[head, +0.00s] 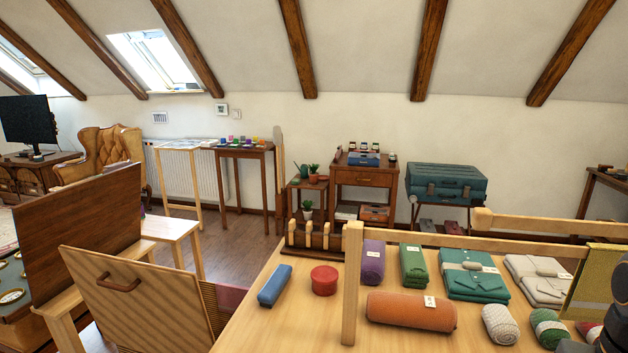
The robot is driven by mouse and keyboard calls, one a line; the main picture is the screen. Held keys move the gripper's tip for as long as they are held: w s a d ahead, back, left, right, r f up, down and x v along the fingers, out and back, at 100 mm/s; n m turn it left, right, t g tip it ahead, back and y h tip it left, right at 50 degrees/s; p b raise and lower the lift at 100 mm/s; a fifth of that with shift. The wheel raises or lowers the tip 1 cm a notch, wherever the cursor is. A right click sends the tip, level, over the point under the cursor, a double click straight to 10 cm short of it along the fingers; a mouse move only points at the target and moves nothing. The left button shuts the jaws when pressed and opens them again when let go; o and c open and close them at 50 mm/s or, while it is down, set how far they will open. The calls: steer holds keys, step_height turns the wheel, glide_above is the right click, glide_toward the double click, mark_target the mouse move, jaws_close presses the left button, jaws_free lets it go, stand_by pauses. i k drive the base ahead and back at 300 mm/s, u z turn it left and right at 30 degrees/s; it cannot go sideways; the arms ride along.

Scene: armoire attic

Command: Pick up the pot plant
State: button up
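Small green potted plants stand in the back middle of the head view, beside the wooden side table. One pot plant (313,170) is on top of a small dark wooden stand (296,184). Another pot plant (307,207) sits lower on the same stand, partly hidden by the wooden rack in front. More greenery shows at the stand's left. The plants are small in the picture, so their pots are hard to make out. My gripper is not visible; dark rounded parts at the bottom right edge appear to be my arm.
A wooden table (265,325) with folded cloths, an orange roll (411,311) and a red round box (324,280) fills the foreground. A wooden rail frame (352,285) stands on it. Open floor (240,240) shows left of the stand.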

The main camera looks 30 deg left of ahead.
mark_target(313, 175)
steer(key=z, duration=2.1)
steer(key=i, duration=3.05)
steer(key=u, duration=2.95)
steer(key=i, duration=2.6)
steer(key=u, duration=0.05)
